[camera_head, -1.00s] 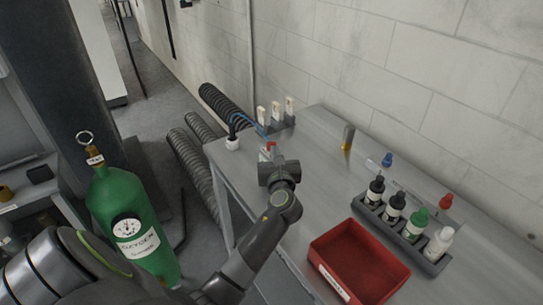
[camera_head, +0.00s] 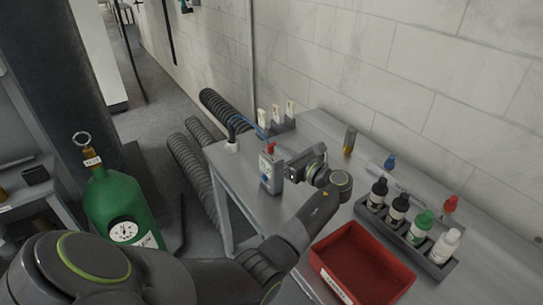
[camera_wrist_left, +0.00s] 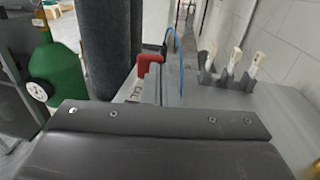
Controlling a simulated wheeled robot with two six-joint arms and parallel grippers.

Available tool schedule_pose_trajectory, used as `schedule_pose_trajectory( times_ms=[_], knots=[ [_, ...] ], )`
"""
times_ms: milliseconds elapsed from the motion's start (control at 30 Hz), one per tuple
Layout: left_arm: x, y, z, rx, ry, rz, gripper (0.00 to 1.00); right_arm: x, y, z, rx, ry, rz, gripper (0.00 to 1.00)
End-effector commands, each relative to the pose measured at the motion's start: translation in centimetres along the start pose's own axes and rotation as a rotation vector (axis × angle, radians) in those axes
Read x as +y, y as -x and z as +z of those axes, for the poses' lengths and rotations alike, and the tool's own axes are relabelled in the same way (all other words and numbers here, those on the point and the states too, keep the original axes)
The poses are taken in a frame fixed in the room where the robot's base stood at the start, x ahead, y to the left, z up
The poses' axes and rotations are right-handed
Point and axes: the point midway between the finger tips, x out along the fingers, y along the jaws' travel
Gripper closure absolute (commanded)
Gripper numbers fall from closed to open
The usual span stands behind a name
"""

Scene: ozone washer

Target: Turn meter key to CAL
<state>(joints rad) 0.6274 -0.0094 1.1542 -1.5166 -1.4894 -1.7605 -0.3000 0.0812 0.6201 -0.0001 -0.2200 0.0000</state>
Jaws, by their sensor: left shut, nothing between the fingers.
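The meter (camera_head: 268,173) is a small grey box standing upright near the left end of the grey table. Its red key (camera_head: 270,148) sits on top. In the left wrist view the red key (camera_wrist_left: 150,63) shows as a bent red piece, with a label (camera_wrist_left: 137,91) reading CAL close by. My left gripper (camera_head: 288,160) is shut and empty, just right of the meter; I cannot tell whether it touches the meter. Its dark body (camera_wrist_left: 155,140) fills the lower left wrist view, and its fingertips are hard to make out. My right gripper is out of view.
A rack (camera_head: 281,127) with several white-topped probes stands behind the meter. A blue tube (camera_head: 250,128) runs near it. A red tray (camera_head: 362,262) and a bottle rack (camera_head: 405,232) are at the right. A green oxygen cylinder (camera_head: 118,205) stands at the left.

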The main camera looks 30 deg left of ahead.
Motion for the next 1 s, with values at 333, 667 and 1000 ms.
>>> schedule_pose_trajectory(
  times_ms=[333,667,1000],
  knots=[
    [-0.62,-0.28,0.10,-0.001,-0.001,-0.002,1.00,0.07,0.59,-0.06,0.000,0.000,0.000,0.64],
    [-0.64,-0.29,0.03,0.000,0.000,-0.003,1.00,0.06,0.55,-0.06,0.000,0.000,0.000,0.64],
    [-0.64,-0.27,0.02,0.000,0.000,-0.003,1.00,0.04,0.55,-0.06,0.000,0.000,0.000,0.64]
  ],
)
